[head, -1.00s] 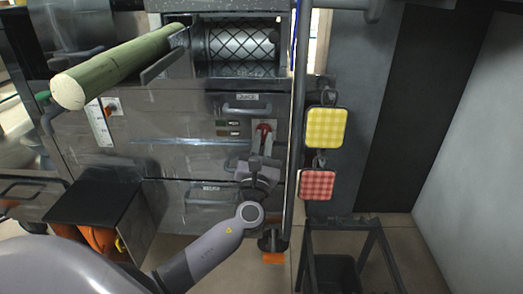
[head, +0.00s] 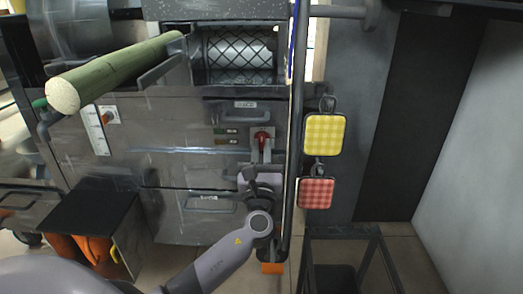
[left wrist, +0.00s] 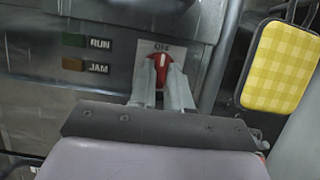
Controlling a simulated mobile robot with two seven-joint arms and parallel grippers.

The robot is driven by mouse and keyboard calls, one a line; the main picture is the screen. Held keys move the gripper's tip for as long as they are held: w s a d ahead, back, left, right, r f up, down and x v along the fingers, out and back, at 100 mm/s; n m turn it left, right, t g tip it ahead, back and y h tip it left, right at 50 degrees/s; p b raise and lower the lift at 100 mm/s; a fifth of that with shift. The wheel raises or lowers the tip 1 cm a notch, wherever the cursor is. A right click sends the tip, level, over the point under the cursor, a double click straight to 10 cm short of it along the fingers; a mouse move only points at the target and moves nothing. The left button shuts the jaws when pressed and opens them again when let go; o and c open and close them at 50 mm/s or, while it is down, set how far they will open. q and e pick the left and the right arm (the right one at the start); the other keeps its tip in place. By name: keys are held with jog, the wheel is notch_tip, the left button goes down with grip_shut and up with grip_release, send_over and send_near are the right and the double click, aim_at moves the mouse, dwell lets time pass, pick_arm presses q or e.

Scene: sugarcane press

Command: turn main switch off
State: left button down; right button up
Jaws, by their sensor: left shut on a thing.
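The main switch is a red handle (head: 262,139) on a pale plate on the front of the grey metal press. In the left wrist view the red handle (left wrist: 161,70) stands roughly upright, with a white mark on its face. A small label above it is hard to read. My left gripper (head: 262,155) reaches up to it from below. In the left wrist view its two fingers (left wrist: 161,88) are shut on the handle, one on each side, and hide its lower part. My right gripper is not in view.
RUN (left wrist: 88,41) and JAM (left wrist: 88,65) indicators sit left of the switch. A dark upright pole (head: 291,180) runs close on the right. Yellow (head: 324,135) and red (head: 315,192) checked pads hang beyond it. A green cane (head: 115,70) lies at upper left.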

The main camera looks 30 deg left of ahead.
pick_arm(q)
jog(key=c, duration=1.1)
grip_release()
jog(key=shift+s+d+f, duration=0.15)
jog(key=shift+s, duration=0.1)
jog(key=p+v, duration=0.1)
jog(key=v, duration=0.5)
jog(key=shift+s+d, duration=0.2)
jog(key=shift+s, duration=0.05)
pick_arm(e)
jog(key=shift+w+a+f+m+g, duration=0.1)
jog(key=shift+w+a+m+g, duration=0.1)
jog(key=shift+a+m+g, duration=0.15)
